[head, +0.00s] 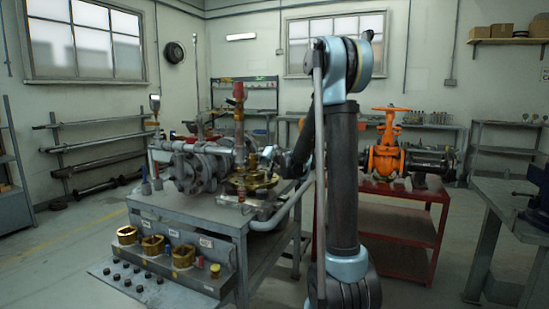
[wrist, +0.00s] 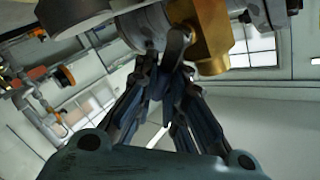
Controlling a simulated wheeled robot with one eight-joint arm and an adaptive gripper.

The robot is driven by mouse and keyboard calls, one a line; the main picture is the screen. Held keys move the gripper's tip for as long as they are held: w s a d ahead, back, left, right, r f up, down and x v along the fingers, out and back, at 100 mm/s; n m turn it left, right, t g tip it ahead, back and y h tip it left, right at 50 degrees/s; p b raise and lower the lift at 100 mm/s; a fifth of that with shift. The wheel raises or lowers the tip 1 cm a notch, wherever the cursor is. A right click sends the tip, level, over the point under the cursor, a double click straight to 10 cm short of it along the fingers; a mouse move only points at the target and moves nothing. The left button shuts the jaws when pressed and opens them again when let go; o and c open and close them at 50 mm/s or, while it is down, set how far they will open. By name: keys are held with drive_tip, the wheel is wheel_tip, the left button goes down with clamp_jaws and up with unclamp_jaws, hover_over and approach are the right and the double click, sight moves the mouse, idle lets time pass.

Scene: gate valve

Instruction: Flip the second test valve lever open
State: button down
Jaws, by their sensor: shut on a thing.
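My gripper (wrist: 168,72) is shut in the wrist view. Its two dark fingers meet at a grey lever-like piece (wrist: 176,44) with a rounded end. The piece lies beside a brass valve body (wrist: 212,38), next to a grey round fitting (wrist: 143,27). The fingers hide its lower part. In the head view my gripper (head: 277,160) is at the right side of the valve assembly on the grey bench, small and partly hidden by my arm. I cannot make out the second test valve lever apart from other parts there.
The grey bench (head: 190,212) carries a grey flanged valve body (head: 190,172) and a red-topped upright (head: 239,110). Brass parts (head: 153,245) sit on its front ledge. An orange gate valve (head: 386,155) stands on a red table (head: 400,222) at right. Floor at left is clear.

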idle(0.3)
drive_tip(key=c, duration=1.7)
unclamp_jaws()
drive_tip(key=shift+o, duration=0.2)
drive_tip(key=shift+s+d, duration=0.1)
drive_tip(key=shift+s, duration=0.05)
drive_tip(key=v, duration=1.1)
drive_tip(key=shift+s, duration=0.3)
drive_tip(key=shift+d, duration=0.15)
drive_tip(key=shift+c, duration=0.5)
